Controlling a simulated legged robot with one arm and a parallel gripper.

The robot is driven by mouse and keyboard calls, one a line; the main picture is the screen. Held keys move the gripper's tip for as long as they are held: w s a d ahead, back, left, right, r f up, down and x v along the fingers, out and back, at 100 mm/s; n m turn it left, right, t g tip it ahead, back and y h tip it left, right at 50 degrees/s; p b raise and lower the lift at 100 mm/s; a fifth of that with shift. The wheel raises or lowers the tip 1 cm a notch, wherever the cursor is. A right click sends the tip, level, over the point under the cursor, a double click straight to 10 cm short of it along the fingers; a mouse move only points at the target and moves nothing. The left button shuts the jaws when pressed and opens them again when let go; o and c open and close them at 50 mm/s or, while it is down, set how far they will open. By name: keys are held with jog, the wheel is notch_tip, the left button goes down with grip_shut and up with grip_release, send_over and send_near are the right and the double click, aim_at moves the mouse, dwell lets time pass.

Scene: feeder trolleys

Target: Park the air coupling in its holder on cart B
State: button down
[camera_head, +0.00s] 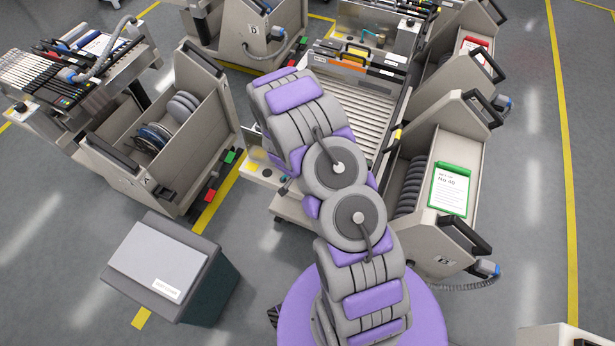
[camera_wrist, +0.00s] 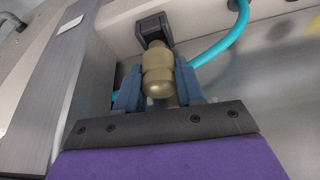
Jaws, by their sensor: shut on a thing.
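In the wrist view, my gripper (camera_wrist: 160,88) has its blue-grey fingers shut on a brass air coupling (camera_wrist: 158,66). A teal hose (camera_wrist: 222,38) runs beside the coupling and shows on both sides of it. A black block (camera_wrist: 153,27) on a pale wall stands just beyond the coupling's far end; I cannot tell if they touch. In the head view, cart B (camera_head: 436,262) stands at right with a green-clipped card on it. My arm hides my gripper and the coupling there. I cannot make out cart B's holder.
Cart A (camera_head: 140,182) with reels stands at left, cart D (camera_head: 240,40) at the back. A slatted machine bed (camera_head: 352,104) lies beyond my arm. A grey bin (camera_head: 158,262) stands at front left. Floor is clear beyond the right yellow line (camera_head: 562,120).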

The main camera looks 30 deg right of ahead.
jog(key=shift+d, duration=0.15)
jog(key=shift+a+r+p, duration=0.1)
jog(key=shift+a+p, duration=0.2)
jog(key=shift+p, duration=0.2)
jog(key=shift+d+m+p, duration=0.15)
jog(key=shift+m+p, duration=0.15)
jog(key=shift+p, duration=0.7)
jog(key=shift+m+p, duration=0.3)
jog(key=shift+p, duration=1.05)
jog(key=shift+f+b, duration=0.3)
jog(key=shift+f, duration=0.85)
jog(key=c, duration=0.6)
grip_release()
jog(key=shift+w+a+p+v, duration=0.1)
jog(key=shift+p+v, duration=1.1)
jog(key=shift+v, duration=3.15)
jog(key=shift+w+a+p+v, duration=0.15)
jog(key=shift+p+v, duration=1)
jog(key=shift+v, duration=3.2)
